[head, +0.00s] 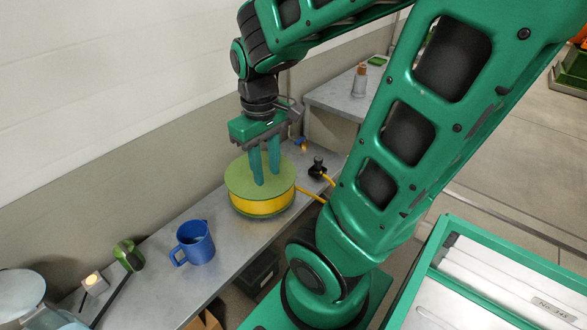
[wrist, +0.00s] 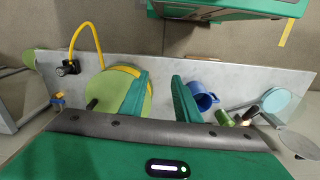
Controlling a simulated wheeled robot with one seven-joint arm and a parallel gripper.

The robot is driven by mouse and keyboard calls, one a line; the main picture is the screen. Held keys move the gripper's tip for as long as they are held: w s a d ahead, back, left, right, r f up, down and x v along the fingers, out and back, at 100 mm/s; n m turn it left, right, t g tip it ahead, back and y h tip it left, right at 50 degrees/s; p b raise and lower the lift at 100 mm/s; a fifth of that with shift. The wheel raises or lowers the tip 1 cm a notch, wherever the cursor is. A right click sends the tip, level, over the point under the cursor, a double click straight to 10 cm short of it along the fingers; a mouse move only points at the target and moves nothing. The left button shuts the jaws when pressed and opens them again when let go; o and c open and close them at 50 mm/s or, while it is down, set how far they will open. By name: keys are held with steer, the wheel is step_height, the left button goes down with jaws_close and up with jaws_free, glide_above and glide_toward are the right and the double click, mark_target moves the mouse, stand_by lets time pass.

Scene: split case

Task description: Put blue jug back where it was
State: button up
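The blue jug (head: 197,245) stands upright on the grey bench, its handle to the left in the head view. It also shows in the wrist view (wrist: 204,99), just right of the right finger, which partly covers it. My gripper (head: 267,178) points down over the green-topped reel (head: 245,176) wound with yellow cable, to the right of and behind the jug. In the wrist view my gripper (wrist: 157,80) has its two fingers well apart with nothing between them. Whether the fingertips touch the reel's top I cannot tell.
A black plug (head: 317,168) on yellow cable lies beyond the reel. A green round item (head: 128,255), a small block (head: 95,284) and a pale disc (head: 20,292) stand left of the jug. The bench between jug and reel is clear. A wall runs behind.

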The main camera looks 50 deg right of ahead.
steer(key=s+d+r+m, duration=0.2)
steer(key=s+m, duration=0.3)
steer(key=s, duration=0.2)
steer(key=shift+s+m, duration=0.25)
steer(key=shift+m, duration=0.05)
